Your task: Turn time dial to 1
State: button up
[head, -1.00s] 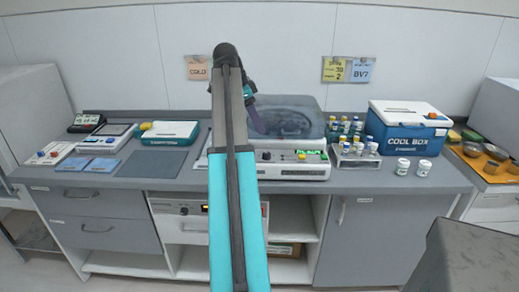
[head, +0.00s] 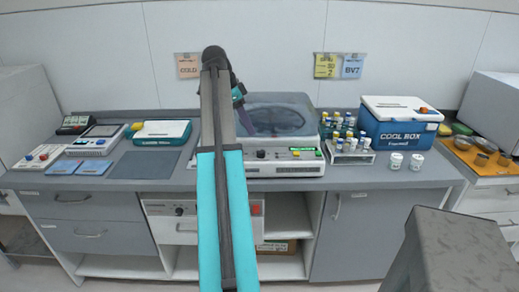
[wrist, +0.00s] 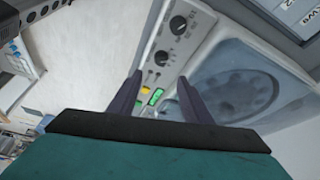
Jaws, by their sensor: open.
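A white centrifuge (head: 285,171) with a translucent grey lid (head: 275,115) stands on the counter, partly hidden by my arm. Its front panel has dark dials and a lit green display (head: 304,154). In the wrist view the panel shows two black dials, one upper (wrist: 178,22) and one lower (wrist: 161,57), with the green display (wrist: 155,97) nearer my gripper. I cannot read which one is the time dial or where it points. My gripper (wrist: 160,80) is open and empty, its dark fingers over the panel near the lower dial; contact is unclear.
A rack of vials (head: 352,146), two white jars (head: 405,162) and a blue cool box (head: 397,128) stand to the right. A teal-sided case (head: 161,133) and small devices stand left. Notes hang on the wall, including a yellow one (head: 326,66).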

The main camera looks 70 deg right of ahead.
aim_at(261, 151)
jog(key=p+x, duration=0.1)
jog(key=x, duration=1.1)
jog(key=shift+p, duration=0.35)
jog(key=shift+c, duration=0.3)
